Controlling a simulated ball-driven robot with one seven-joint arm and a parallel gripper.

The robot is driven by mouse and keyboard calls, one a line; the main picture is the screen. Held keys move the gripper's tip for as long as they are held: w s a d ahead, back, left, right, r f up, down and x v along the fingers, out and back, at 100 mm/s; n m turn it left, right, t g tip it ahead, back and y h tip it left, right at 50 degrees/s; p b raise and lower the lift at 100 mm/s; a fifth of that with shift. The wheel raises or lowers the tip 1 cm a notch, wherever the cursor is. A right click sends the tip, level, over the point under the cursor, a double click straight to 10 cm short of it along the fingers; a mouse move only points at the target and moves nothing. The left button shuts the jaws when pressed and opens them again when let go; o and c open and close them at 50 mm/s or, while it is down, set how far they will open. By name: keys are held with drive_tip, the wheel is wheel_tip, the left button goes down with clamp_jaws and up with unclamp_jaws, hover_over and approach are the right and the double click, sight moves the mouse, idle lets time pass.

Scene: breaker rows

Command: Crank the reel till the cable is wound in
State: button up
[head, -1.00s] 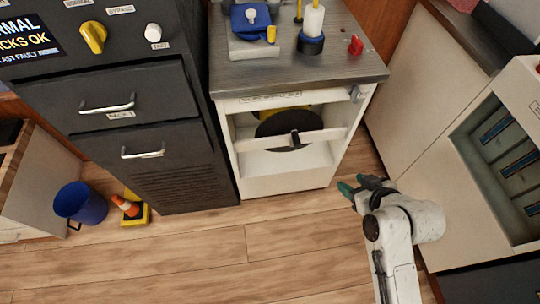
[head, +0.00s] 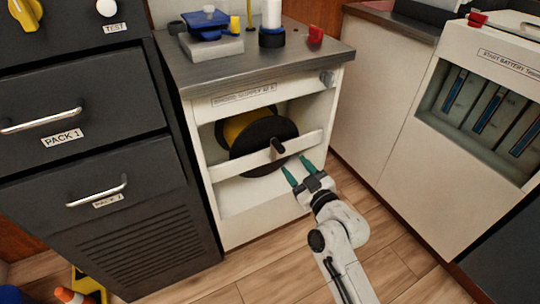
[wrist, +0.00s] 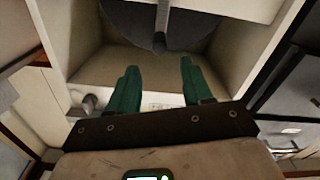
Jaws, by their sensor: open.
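The reel (head: 262,140) has a dark round side disc and a yellow part behind it. It sits inside an open white cabinet, behind a white crossbar (head: 240,158). A dark crank handle (head: 278,146) sticks out at the crossbar. My gripper (head: 298,172) is open and empty, with green fingers pointing toward the cabinet, below and right of the handle and apart from it. In the wrist view the handle (wrist: 160,38) hangs above and between my fingers (wrist: 157,85), in front of the dark disc. I cannot make out the cable's free end.
The white cabinet (head: 200,150) has a grey top (head: 250,62) with a blue item (head: 206,22), a white cylinder and a red piece (head: 315,35). A dark drawer cabinet (head: 80,120) stands at left. A battery unit (head: 480,95) stands at right. Wooden floor (head: 395,255) lies in front.

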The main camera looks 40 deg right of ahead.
sight(282, 151)
drive_tip(key=x, duration=1)
drive_tip(key=shift+w, duration=0.15)
drive_tip(key=shift+c, duration=0.5)
clamp_jaws()
